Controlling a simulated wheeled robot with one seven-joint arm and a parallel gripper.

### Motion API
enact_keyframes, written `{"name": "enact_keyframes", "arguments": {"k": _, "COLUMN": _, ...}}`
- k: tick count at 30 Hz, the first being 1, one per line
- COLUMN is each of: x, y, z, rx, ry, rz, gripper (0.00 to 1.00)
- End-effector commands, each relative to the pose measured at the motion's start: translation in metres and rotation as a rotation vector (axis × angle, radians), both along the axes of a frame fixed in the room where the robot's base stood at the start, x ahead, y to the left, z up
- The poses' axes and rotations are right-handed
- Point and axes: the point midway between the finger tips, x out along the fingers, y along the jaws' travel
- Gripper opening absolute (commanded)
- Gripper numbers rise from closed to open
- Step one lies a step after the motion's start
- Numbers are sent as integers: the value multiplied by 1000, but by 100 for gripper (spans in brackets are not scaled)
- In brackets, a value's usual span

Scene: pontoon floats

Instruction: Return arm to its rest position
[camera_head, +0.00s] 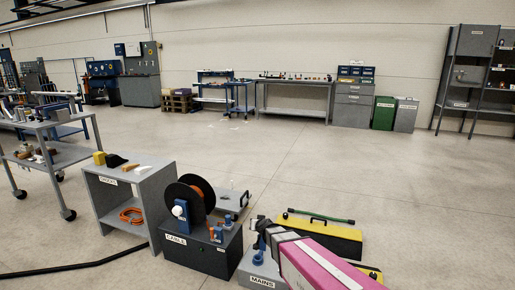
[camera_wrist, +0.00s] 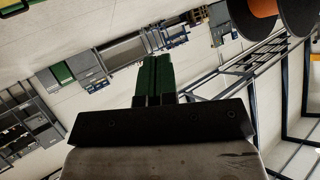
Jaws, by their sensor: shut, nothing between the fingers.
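My gripper (camera_wrist: 155,62) shows in the wrist view with its two green fingers side by side, shut and with nothing between them. Past the fingertips lies open floor and the back-wall furniture, tilted in the picture. In the head view a pink and grey part of my arm (camera_head: 318,265) reaches in from the bottom right, over the area beside the box marked MAINS (camera_head: 262,270). I cannot clearly make out the gripper in the head view.
A black cable reel (camera_head: 190,199) stands on the CABLE box (camera_head: 200,256); a reel also shows in the wrist view (camera_wrist: 239,18). A grey stand (camera_head: 153,212) and a wheeled cart (camera_head: 70,156) stand left. A yellow box (camera_head: 330,238) lies near my arm. The middle floor is clear.

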Motion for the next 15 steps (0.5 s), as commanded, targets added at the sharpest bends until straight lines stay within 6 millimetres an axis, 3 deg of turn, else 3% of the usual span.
{"name": "enact_keyframes", "arguments": {"k": 1, "x": -19, "y": -11, "z": 12, "rx": 1, "ry": 46, "rz": 44, "gripper": 0}}
{"name": "enact_keyframes", "arguments": {"k": 8, "x": -101, "y": -61, "z": 27, "rx": -55, "ry": 384, "rz": 172, "gripper": 0}}
{"name": "enact_keyframes", "arguments": {"k": 15, "x": -199, "y": -142, "z": 43, "rx": -197, "ry": 790, "rz": 84, "gripper": 0}}
